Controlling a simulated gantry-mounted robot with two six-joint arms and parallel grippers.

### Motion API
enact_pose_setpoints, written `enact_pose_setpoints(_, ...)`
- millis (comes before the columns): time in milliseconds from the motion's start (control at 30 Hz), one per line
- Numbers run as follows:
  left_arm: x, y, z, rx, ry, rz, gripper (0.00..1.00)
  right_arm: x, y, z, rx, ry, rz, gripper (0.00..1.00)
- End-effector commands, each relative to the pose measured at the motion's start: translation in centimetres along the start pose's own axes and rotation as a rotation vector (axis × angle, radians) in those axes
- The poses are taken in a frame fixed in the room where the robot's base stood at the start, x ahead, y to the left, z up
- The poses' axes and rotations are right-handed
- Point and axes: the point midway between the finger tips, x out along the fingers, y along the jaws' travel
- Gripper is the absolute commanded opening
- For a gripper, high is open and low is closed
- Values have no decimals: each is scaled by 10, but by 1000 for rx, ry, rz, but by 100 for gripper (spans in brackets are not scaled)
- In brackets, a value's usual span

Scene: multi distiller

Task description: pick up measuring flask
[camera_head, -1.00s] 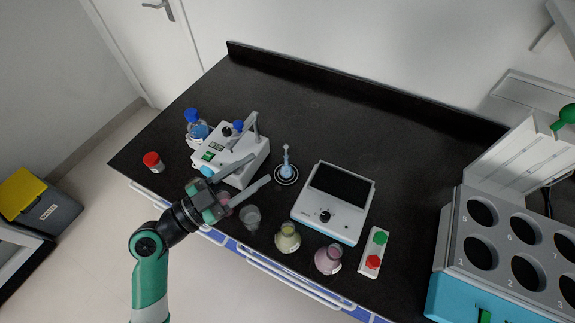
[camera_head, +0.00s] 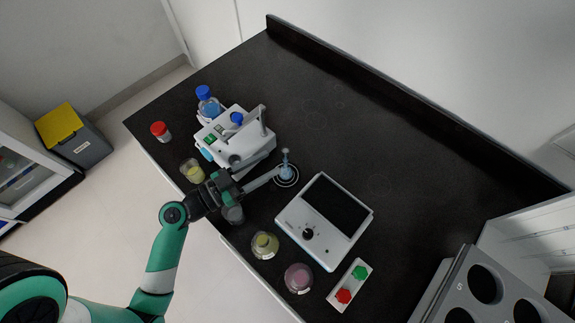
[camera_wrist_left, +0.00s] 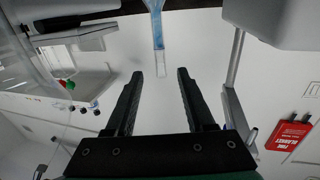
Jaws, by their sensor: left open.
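The measuring flask (camera_head: 285,166) is a slim vessel with pale blue liquid. It stands upright on a small round base at the middle of the black bench. My left gripper (camera_head: 268,167) is open and empty, with its fingers reaching from the left toward the flask. In the left wrist view, the two dark fingers (camera_wrist_left: 160,73) are apart. The flask's clear neck (camera_wrist_left: 158,45) hangs in from the top of that view, its end at the gap between the fingertips. I cannot tell whether a finger touches it. My right gripper is not in view.
A white device (camera_head: 233,138) stands close behind my left fingers, and a white hotplate (camera_head: 300,238) is right of the flask. Beakers and flasks, including a yellow one (camera_head: 265,245) and a pink one (camera_head: 298,278), line the front edge. The bench's back is clear.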

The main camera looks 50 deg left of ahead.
Motion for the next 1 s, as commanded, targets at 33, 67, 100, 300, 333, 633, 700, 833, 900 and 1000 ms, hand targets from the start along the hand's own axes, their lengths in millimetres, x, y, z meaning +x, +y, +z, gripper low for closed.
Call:
enact_pose_setpoints(33, 12, 1, -3, 3, 1, 8, 54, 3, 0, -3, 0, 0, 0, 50)
enact_pose_setpoints(67, 18, 2, -3, 2, 1, 8, 54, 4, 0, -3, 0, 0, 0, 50)
enact_pose_setpoints(100, 25, 2, -3, 1, 2, 7, 54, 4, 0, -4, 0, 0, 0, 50)
enact_pose_setpoints(300, 40, 0, -1, 1, 0, 2, 54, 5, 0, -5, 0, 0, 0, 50)
enact_pose_setpoints(333, 41, 0, -1, 1, 0, 1, 54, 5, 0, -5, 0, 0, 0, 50)
enact_pose_setpoints(633, 82, 0, -2, 1, 2, 4, 54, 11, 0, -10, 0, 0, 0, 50)
enact_pose_setpoints(700, 89, 0, -1, 1, 1, 2, 54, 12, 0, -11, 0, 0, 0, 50)
enact_pose_setpoints(833, 92, 0, 0, 1, 0, 0, 54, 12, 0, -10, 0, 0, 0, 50)
enact_pose_setpoints(900, 92, -1, 1, 1, 0, 0, 54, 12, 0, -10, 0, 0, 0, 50)
enact_pose_setpoints(1000, 92, -1, 0, 1, 0, 0, 45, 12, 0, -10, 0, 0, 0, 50)
